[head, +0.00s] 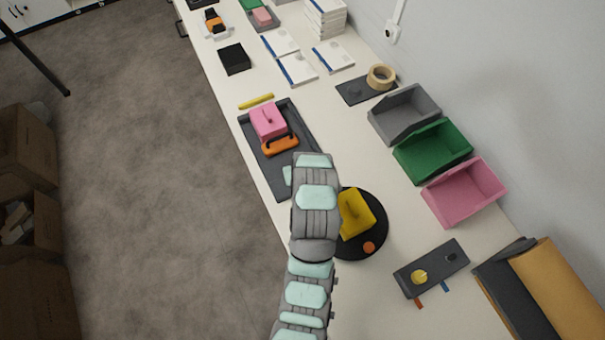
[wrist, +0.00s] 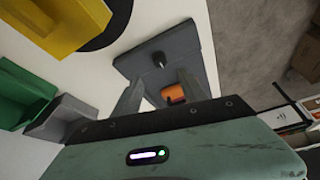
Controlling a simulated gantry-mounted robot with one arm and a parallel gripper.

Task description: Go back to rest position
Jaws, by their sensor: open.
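My gripper (wrist: 158,88) shows in the wrist view with its two grey fingers apart and nothing between them that I can see as held. It is over the dark grey tray (wrist: 185,40), where a small black knob (wrist: 158,60) and an orange piece (wrist: 173,93) show near the fingers. I cannot tell how high the fingers are above the tray. In the head view my arm reaches over the table's left edge and hides the gripper's fingers. There the tray (head: 262,180) carries a pink block (head: 268,121) and an orange handled piece (head: 280,145).
A yellow block (head: 355,214) sits on a black round plate (head: 377,228) right beside my arm. Grey (head: 405,115), green (head: 433,152) and pink (head: 464,192) bins line the wall. A dark board (head: 431,268) lies in front. Open floor (head: 150,170) is left of the table.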

